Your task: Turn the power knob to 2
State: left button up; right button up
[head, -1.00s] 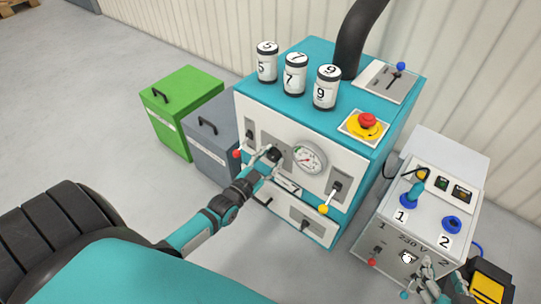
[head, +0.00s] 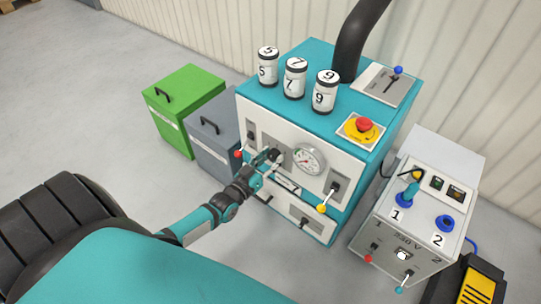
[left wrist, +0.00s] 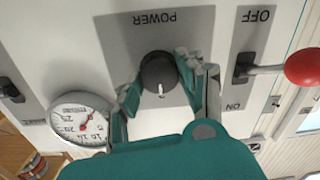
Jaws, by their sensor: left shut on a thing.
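The power knob (left wrist: 158,72) is a round black knob with a white mark, on a grey plate lettered POWER (left wrist: 155,18), which looks upside down in the left wrist view. The mark points to the bottom of that picture. No numbers can be read around the knob. My left gripper (left wrist: 160,88) is shut on the knob, one finger on either side. In the head view the left gripper (head: 266,159) is at the front panel of the teal machine (head: 310,205), left of the gauge, and partly hides the knob (head: 276,154). My right gripper is not in view.
A gauge (head: 308,159) and an OFF/ON lever with a red ball (left wrist: 304,67) flank the knob. A yellow-tipped lever (head: 321,208) is further right. Grey (head: 213,130) and green (head: 187,95) bins stand left; a 230 V box (head: 385,225) stands right.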

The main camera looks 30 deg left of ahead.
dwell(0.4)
pick_arm(q)
jog(key=o, duration=1.2)
jog(key=shift+c, duration=0.2)
jog(key=s, duration=1.2)
jog(key=shift+a+r, duration=0.2)
jog(key=shift+a, duration=0.1)
